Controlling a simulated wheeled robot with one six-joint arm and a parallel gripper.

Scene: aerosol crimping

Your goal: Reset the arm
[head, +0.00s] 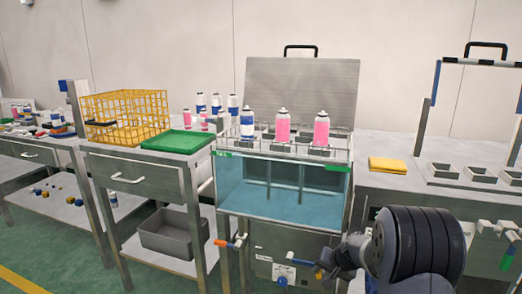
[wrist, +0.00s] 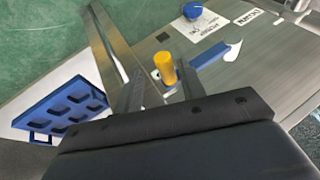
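My gripper (wrist: 160,82) has its two dark fingers spread apart in the wrist view, with nothing seen clamped between them. A yellow cylinder (wrist: 164,68) shows in the gap between the fingers; I cannot tell how far beyond them it is. In the head view my dark arm is at the lower right, in front of the glass water tank (head: 283,192). The gripper end there is small and partly hidden by the arm. Two pink cans (head: 283,127) (head: 321,128) and a blue-and-white can (head: 247,123) stand upright in the rack on the tank.
A yellow wire basket (head: 130,112) and a green tray (head: 178,142) are on the left table. A yellow cloth (head: 388,165) lies on the right bench. A blue knob (wrist: 193,10) and a blue bar (wrist: 208,56) are close ahead on the metal panel.

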